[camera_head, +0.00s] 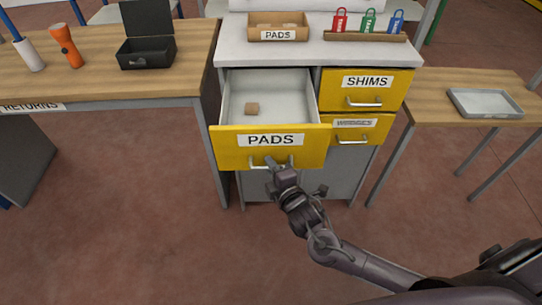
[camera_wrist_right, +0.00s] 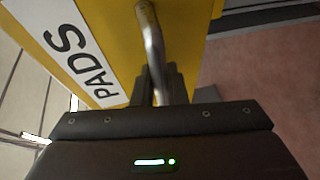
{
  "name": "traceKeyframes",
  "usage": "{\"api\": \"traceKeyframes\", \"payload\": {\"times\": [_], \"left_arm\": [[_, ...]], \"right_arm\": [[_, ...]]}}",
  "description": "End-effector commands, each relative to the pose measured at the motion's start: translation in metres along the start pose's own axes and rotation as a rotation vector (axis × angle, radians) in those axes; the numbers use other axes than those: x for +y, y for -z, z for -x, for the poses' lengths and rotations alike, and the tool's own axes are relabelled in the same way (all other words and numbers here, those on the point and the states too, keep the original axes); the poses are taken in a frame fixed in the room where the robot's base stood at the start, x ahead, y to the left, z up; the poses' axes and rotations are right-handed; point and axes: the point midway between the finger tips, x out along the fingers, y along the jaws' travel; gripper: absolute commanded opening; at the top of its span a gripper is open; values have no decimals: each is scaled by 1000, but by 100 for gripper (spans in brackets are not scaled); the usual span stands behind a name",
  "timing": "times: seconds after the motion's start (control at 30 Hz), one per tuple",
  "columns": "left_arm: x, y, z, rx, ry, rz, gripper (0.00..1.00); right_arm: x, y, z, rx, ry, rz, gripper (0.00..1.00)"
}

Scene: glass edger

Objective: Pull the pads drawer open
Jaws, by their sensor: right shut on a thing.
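The yellow pads drawer (camera_head: 228,150) stands pulled out of the white cabinet, with its inside open to view. A small brown block (camera_head: 252,108) lies in it. Its front carries a PADS label and a metal handle (camera_head: 258,163). My right gripper (camera_head: 278,167) is at the handle, shut on it. In the right wrist view, the handle bar (camera_wrist_right: 152,45) runs down between the dark fingers of the gripper (camera_wrist_right: 157,85), beside the PADS label (camera_wrist_right: 72,45). My left gripper is not in view.
The shims drawer (camera_head: 390,92) and a smaller yellow drawer (camera_head: 375,130) are shut to the right. A PADS box (camera_head: 278,35) and tags stand on the cabinet top. Tables flank it: left with a black case (camera_head: 147,52), right with a grey tray (camera_head: 485,103). The floor in front is clear.

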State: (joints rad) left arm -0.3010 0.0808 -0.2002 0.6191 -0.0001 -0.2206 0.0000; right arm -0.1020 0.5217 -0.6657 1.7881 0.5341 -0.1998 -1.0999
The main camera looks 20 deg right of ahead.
Motion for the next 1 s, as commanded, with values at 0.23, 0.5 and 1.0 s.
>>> {"api": "traceKeyframes", "payload": {"times": [0.23, 0.5, 1.0], "left_arm": [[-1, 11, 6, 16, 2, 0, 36], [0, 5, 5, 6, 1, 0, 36], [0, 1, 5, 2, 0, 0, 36]], "right_arm": [[-1, 3, 9, -2, -2, -1, 0], [-2, 4, 9, -1, -2, -1, 0], [-3, 4, 15, 0, 0, 0, 22]]}}
